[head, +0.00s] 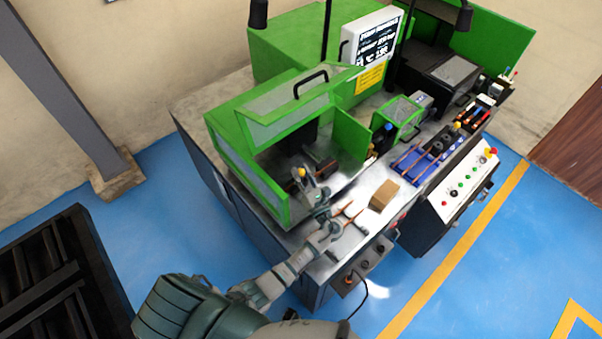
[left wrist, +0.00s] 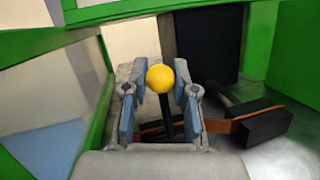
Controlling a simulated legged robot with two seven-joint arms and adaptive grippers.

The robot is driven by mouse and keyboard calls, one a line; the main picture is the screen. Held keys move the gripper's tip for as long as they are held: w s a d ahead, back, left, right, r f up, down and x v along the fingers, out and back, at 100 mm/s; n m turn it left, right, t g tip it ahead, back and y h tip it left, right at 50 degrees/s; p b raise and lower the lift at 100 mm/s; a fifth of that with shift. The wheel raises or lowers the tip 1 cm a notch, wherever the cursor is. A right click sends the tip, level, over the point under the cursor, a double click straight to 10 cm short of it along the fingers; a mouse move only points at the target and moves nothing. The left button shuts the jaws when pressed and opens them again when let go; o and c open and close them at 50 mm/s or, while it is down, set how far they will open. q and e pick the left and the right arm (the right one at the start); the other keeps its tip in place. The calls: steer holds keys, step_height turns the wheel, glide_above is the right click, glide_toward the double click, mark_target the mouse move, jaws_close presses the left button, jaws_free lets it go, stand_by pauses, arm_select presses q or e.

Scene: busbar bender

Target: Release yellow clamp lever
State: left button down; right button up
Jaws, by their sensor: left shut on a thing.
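The yellow clamp lever has a round yellow knob (left wrist: 160,78) on a thin black stem, seen in the left wrist view. The knob also shows in the head view (head: 302,172), inside the green guard enclosure. My left gripper (left wrist: 160,98) has its two fingers on either side of the lever just below the knob, and it is shut on the lever. In the head view my left gripper (head: 309,182) reaches into the enclosure from the front. Copper-coloured bar (left wrist: 218,126) lies behind the fingers, by a black block (left wrist: 262,125). My right gripper is not in view.
The green guard (head: 240,160) stands to the left of my left arm, with a green door panel (head: 351,138) to the right. A brown block (head: 384,195) lies on the machine top. A control panel (head: 465,190) stands at the right.

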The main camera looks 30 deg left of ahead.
arm_select(q)
steer(key=c, duration=0.9)
jaws_free()
steer(key=shift+w+d+r, duration=0.1)
steer(key=shift+w+r, duration=0.05)
steer(key=shift+r, duration=0.05)
steer(key=shift+w+f, duration=0.1)
steer(key=shift+d, duration=0.1)
steer(key=v, duration=1.2)
steer(key=shift+f, duration=0.15)
